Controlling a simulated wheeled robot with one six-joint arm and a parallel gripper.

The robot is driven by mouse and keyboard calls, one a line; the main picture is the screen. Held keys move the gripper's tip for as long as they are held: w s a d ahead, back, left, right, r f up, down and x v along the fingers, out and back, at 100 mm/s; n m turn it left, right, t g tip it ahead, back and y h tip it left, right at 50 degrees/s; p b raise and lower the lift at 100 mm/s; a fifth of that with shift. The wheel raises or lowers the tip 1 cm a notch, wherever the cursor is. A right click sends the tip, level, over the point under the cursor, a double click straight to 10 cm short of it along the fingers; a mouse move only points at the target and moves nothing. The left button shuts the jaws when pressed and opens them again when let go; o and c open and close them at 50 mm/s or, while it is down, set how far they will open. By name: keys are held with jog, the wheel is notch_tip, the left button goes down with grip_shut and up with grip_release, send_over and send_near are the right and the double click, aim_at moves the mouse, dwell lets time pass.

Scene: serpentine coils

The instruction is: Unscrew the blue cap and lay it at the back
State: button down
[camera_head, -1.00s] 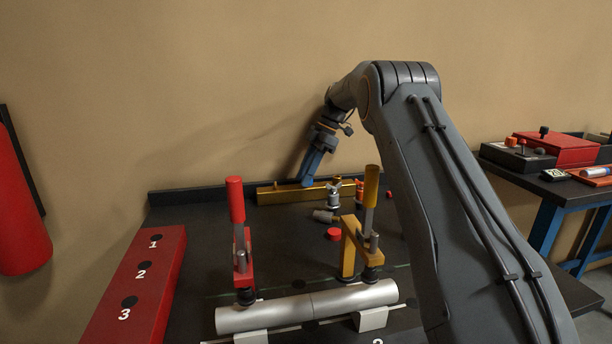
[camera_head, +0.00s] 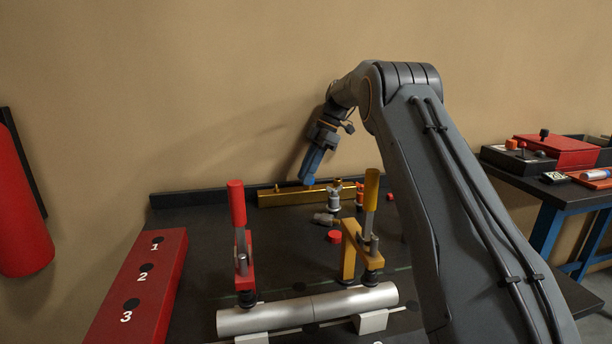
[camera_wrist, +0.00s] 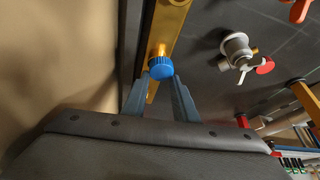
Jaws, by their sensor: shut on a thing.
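The blue cap (camera_wrist: 160,67) sits between the fingertips of my gripper (camera_wrist: 159,77) in the wrist view. A brass stub (camera_wrist: 160,49) shows right beside the cap, along the yellow bar (camera_wrist: 172,20). I cannot tell whether the cap still touches the stub. In the head view my gripper (camera_head: 307,183) points down just above the yellow bar (camera_head: 275,199) at the back of the dark bench (camera_head: 200,230). The cap cannot be made out in the head view.
Valve fittings (camera_head: 334,201) and a red cap (camera_head: 334,237) lie right of my gripper. Red (camera_head: 238,205) and yellow (camera_head: 370,190) clamps stand in front, over a silver pipe (camera_head: 265,318). A red numbered block (camera_head: 165,265) is at left. The bench's left-middle is clear.

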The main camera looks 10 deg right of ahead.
jog(key=shift+r, duration=0.65)
jog(key=shift+r, duration=0.2)
jog(key=shift+w+r+p, duration=0.1)
jog(key=shift+r+p, duration=0.75)
jog(key=shift+r, duration=1.05)
